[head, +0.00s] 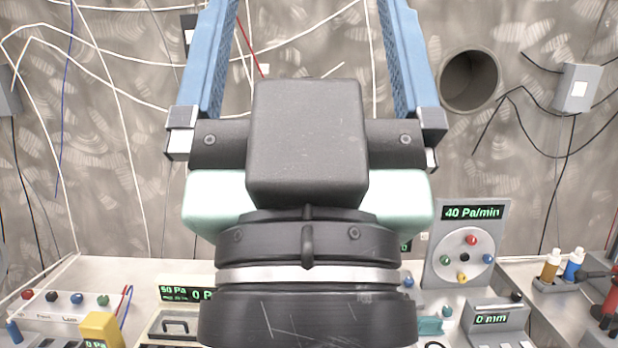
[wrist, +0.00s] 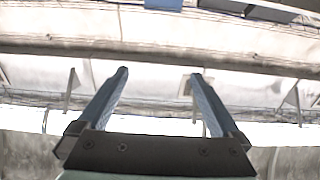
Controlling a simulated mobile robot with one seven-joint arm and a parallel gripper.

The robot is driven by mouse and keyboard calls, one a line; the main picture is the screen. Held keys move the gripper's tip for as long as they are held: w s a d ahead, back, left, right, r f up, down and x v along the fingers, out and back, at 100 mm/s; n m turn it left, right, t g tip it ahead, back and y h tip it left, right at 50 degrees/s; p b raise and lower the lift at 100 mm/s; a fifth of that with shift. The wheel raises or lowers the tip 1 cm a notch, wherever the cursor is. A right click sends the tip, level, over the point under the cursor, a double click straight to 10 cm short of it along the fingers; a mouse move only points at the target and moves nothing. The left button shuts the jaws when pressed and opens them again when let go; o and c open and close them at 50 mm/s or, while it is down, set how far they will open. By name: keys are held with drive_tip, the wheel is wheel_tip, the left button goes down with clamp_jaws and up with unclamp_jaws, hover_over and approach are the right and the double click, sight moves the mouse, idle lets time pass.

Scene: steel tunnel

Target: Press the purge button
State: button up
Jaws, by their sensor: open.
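My gripper (head: 308,20) points upward in the middle of the head view, its two blue fingers wide apart and empty. Their tips run out of the top of that picture. In the wrist view both fingers (wrist: 159,74) show apart with nothing between them. No button labelled purge can be read. A grey upright panel (head: 491,222) reading "40 Pa/min" stands on the bench to the right, with red, blue, green, yellow and black round controls. My gripper is above and left of it, apart from it. My wrist hides the middle of the bench.
A white strip (head: 60,311) with several coloured knobs and a yellow meter (head: 103,329) stand at left. A "0 mm" box (head: 497,318) and small bottles (head: 552,264) stand at right. Cables hang on the grey wall beside a round opening (head: 469,81).

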clamp_jaws()
idle(0.5)
idle(1.3)
